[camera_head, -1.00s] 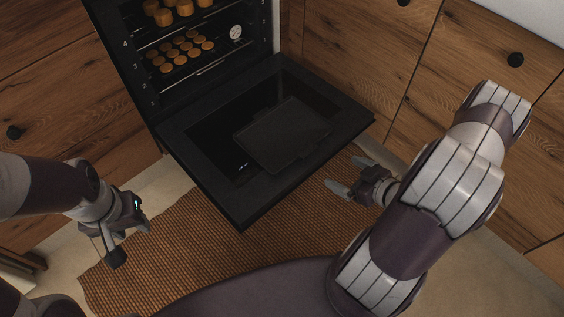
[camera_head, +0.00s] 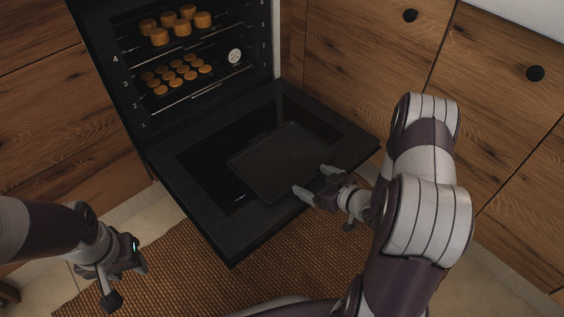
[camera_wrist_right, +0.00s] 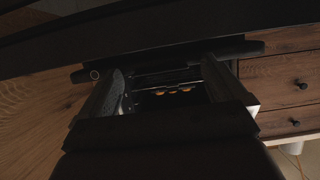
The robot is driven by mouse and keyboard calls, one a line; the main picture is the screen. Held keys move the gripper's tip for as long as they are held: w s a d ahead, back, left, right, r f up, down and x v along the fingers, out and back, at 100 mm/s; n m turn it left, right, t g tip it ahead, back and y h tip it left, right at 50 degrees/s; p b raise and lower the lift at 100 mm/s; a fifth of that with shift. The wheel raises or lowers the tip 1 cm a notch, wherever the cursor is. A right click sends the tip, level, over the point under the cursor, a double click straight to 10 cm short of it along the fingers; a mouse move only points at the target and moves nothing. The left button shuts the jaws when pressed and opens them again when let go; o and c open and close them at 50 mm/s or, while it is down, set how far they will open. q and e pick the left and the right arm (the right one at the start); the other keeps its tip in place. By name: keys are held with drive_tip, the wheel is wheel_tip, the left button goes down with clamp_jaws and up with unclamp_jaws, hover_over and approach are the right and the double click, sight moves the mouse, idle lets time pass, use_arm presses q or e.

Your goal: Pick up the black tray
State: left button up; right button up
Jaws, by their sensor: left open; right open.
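The black tray (camera_head: 275,158) lies flat on the inner face of the open oven door (camera_head: 203,228). My right gripper (camera_head: 313,182) is open at the tray's near right corner, with its fingertips pointing at the tray's edge. I cannot tell whether they touch it. In the right wrist view the two fingers (camera_wrist_right: 163,85) are spread apart. A dark bar crosses behind their tips there; I cannot tell whether it is the tray. My left gripper (camera_head: 126,281) is open and empty, low at the left, away from the tray.
The oven holds racks with several round orange-brown pieces (camera_head: 176,76). Wooden drawers (camera_head: 365,60) with black knobs stand to the right, and wooden panels (camera_head: 60,110) to the left. A brown woven mat (camera_head: 170,280) covers the floor before the door.

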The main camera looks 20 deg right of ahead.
drive_tip(key=c, duration=1.5)
